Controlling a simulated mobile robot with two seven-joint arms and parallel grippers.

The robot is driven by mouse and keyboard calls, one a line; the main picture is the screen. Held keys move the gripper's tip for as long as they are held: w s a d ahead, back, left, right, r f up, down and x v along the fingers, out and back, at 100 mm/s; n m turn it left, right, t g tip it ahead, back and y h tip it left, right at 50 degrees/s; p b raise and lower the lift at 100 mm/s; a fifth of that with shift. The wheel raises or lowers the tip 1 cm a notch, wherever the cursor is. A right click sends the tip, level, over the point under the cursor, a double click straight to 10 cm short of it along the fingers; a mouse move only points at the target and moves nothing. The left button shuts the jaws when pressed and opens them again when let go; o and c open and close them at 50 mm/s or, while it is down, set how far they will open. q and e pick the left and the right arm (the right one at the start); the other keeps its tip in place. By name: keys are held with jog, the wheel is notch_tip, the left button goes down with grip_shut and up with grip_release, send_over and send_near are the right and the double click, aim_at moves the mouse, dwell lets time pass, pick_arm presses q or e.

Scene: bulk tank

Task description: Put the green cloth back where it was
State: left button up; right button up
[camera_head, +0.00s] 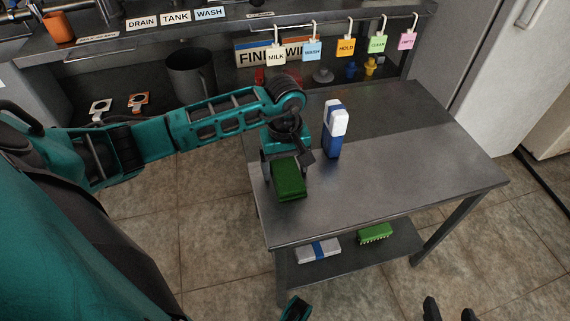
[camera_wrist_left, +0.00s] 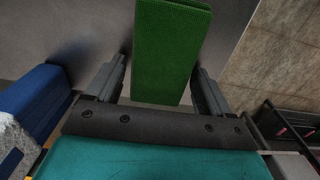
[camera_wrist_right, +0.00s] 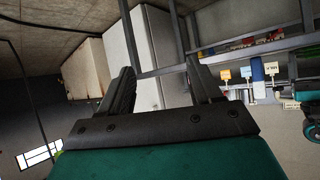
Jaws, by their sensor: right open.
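The green cloth (camera_head: 288,178) is a folded block over the left side of the steel table (camera_head: 410,180). In the left wrist view the cloth (camera_wrist_left: 172,50) lies between the two fingers of my left gripper (camera_wrist_left: 160,80), which is closed about its sides. I cannot tell whether its underside touches the tabletop. In the head view my left gripper (camera_head: 286,160) is just behind the cloth, mostly hidden by the wrist. My right gripper (camera_head: 450,312) is at the bottom edge of the head view, away from the table. It is open and empty in the right wrist view (camera_wrist_right: 160,85).
A blue and white bottle (camera_head: 335,128) stands on the table right of my left gripper. A green brush (camera_head: 376,233) and a grey-blue pack (camera_head: 318,250) lie on the lower shelf. Labelled tags hang from a rail behind. The table's right half is clear.

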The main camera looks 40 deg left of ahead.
aim_at(285, 168)
pick_arm(q)
jog(key=shift+o, duration=0.8)
jog(key=shift+r, duration=0.25)
notch_tip(285, 168, up, 12)
jog(key=p, duration=0.3)
jog(key=shift+f, duration=0.1)
